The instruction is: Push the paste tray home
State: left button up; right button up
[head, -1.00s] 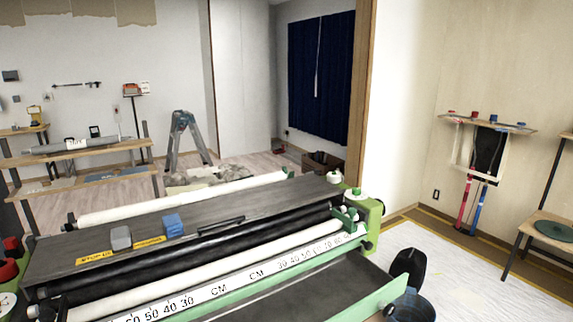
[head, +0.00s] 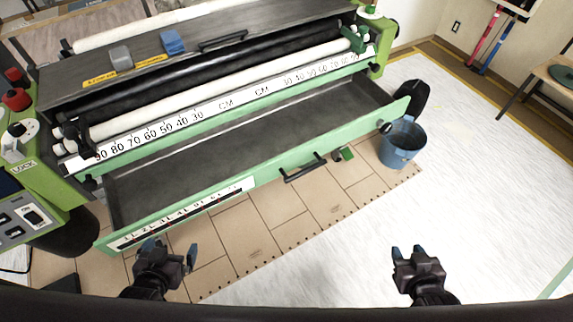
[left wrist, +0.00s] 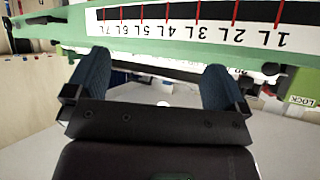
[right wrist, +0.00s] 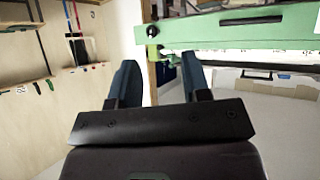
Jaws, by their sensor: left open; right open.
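The paste tray (head: 270,126) is a long dark tray with a green front panel (head: 225,193), pulled out from under the green pasting machine (head: 200,75). The panel carries a dark handle (head: 303,168) and a white litre scale. My left gripper (head: 170,252) is open and empty just in front of the panel's left part. In the left wrist view the panel with its litre scale (left wrist: 200,28) lies beyond the open fingers. My right gripper (head: 408,250) is open and empty, farther from the panel, over the white sheet. The panel's right end (right wrist: 240,25) shows ahead in the right wrist view.
A blue bucket (head: 402,146) stands by the tray's right end, with a black object (head: 411,97) behind it. The white sheet (head: 480,190) at the right is mostly clear.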

jog(key=shift+w+r, duration=0.15)
jog(key=shift+w, duration=0.1)
jog(key=shift+c, duration=0.2)
